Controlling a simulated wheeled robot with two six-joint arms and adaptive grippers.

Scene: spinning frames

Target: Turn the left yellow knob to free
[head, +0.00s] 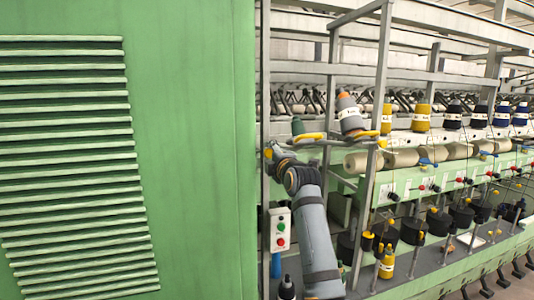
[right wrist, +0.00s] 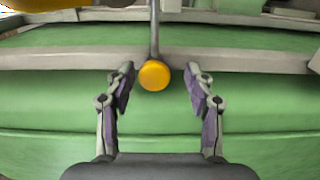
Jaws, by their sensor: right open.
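In the right wrist view a round yellow knob (right wrist: 154,76) hangs at the end of a thin grey rod. My right gripper (right wrist: 160,84) is open, with one finger on each side of the knob and a visible gap to each. I cannot tell how deep the knob sits between the fingertips. In the head view my right gripper (head: 276,154) is at the frame's left post, and a small yellow spot (head: 268,153) shows beside it. My left gripper is not in view.
A large green cabinet (head: 190,150) fills the left. A grey upright post (head: 378,110) stands right of my arm. A switch box (head: 280,230) with green and red buttons is beside my forearm. Yarn cones (head: 349,115) and yarn rolls (head: 402,158) line the frame.

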